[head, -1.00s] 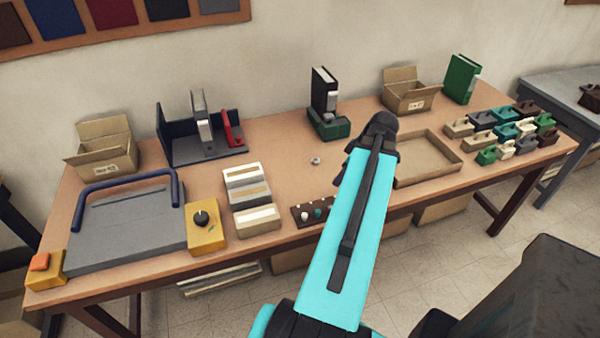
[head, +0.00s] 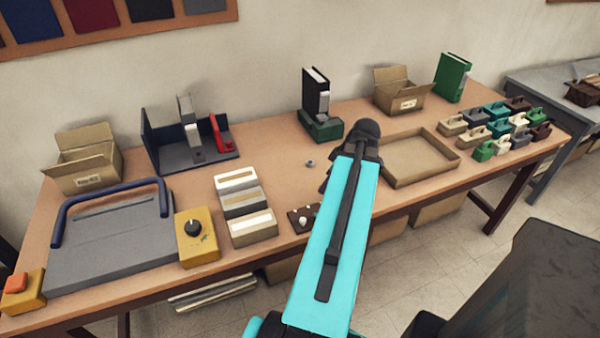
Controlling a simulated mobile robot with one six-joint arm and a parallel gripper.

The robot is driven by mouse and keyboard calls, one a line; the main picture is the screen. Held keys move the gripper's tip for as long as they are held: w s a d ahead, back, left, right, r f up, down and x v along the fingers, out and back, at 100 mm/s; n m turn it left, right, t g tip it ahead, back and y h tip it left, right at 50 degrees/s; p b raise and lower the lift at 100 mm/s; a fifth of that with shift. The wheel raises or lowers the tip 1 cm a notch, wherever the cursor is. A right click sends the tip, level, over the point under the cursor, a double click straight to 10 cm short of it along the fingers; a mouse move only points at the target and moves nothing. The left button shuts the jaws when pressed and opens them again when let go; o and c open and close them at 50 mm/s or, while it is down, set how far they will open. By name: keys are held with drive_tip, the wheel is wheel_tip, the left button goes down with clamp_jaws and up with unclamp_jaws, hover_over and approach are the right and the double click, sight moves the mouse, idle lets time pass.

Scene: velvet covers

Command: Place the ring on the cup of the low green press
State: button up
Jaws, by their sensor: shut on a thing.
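The low green press (head: 320,128) stands at the back middle of the table, with a light grey upper part. Its cup is too small to make out. A small grey round metal piece (head: 311,163) lies on the table in front of the press; I cannot tell whether it is a ring. My gripper (head: 326,184) is low over the table, right of that piece and in front of the press. Its fingers are mostly hidden behind my arm. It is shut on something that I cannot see.
A black binder (head: 315,88) stands behind the press. A shallow cardboard tray (head: 432,175) is to the right, then several small coloured blocks (head: 484,150). Bare tabletop surrounds the grey piece.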

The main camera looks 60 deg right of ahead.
drive_tip(key=p, duration=0.5)
hover_over(298, 174)
drive_tip(key=s, duration=0.1)
drive_tip(key=shift+s+d+f, duration=0.15)
drive_tip(key=shift+f, duration=0.55)
drive_tip(key=shift+f, duration=0.1)
drive_tip(key=shift+f+p, duration=0.7)
drive_tip(key=shift+f, duration=1)
drive_tip(key=shift+f, duration=0.2)
drive_tip(key=o, duration=1)
drive_tip(key=shift+r, duration=0.1)
drive_tip(key=shift+r, duration=0.25)
